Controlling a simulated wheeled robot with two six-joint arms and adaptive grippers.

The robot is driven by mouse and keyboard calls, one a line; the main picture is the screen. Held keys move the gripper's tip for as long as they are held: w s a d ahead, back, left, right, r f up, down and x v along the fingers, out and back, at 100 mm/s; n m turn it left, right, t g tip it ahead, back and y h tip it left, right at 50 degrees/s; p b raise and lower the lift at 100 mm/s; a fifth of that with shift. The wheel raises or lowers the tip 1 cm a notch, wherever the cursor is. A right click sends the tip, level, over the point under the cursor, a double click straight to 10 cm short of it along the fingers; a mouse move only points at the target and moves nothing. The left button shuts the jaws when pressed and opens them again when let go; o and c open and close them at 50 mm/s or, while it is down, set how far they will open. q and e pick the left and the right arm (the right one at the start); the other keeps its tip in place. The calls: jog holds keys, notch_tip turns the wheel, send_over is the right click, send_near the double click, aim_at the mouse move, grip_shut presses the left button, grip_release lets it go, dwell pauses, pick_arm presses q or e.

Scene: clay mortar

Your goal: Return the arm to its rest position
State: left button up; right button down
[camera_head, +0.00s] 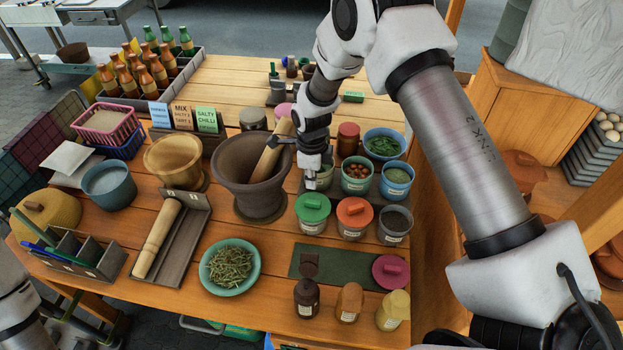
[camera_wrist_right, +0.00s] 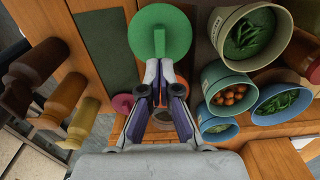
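My right gripper (camera_head: 311,182) hangs down over the jars to the right of the stone mortar (camera_head: 256,203). A wooden pestle (camera_head: 272,150) leans in the mortar, close to the left of the gripper. My left arm shows only at the lower left edge; its gripper is out of view.
An orange-lidded jar (camera_head: 354,212) stands in front. A second wooden pestle (camera_head: 158,238) lies in a tray. Bottles (camera_head: 307,292) line the front edge.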

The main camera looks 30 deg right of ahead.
aim_at(311, 201)
jog(key=shift+f, duration=0.25)
jog(key=shift+f+b, duration=1.85)
jog(key=shift+f, duration=1.15)
jog(key=shift+r, duration=0.1)
jog(key=shift+r+p, duration=2.85)
jog(key=shift+r, duration=0.7)
jog(key=shift+f, duration=0.1)
